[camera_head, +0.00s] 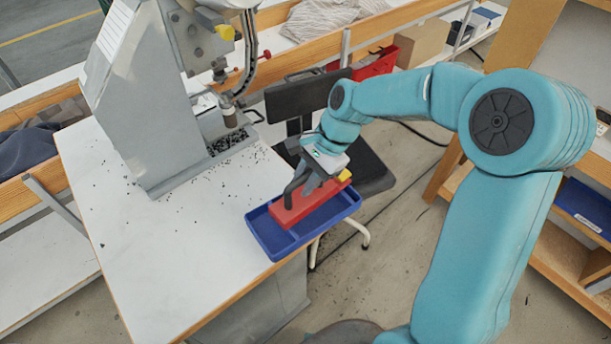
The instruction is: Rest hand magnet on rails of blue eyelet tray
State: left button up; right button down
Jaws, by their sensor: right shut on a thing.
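The blue eyelet tray (266,237) lies at the right front corner of the white table. The hand magnet (312,205) is a red bar with a yellow end piece, and it lies lengthwise over the tray. My right gripper (294,197) is shut on the magnet from above, near its middle. I cannot tell whether the magnet touches the tray's rails or hangs just above them. The gripper and wrist hide part of the magnet and the tray's far side. My left gripper is not in view.
The grey eyelet press (150,110) stands on the white table (120,240), with many small dark eyelets scattered around its base. A black chair (370,172) stands beyond the tray, close to my right wrist. A red bin (378,64) is behind.

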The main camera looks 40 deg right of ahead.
jog(key=shift+w+d+f, duration=0.1)
jog(key=shift+w+f, duration=0.05)
jog(key=shift+f, duration=0.2)
jog(key=shift+r, duration=0.1)
jog(key=shift+f+b, duration=0.35)
jog(key=shift+f, duration=0.15)
jog(key=c, duration=0.9)
grip_release()
jog(key=v, duration=1.6)
jog(key=shift+r, duration=0.2)
jog(key=shift+s, duration=0.3)
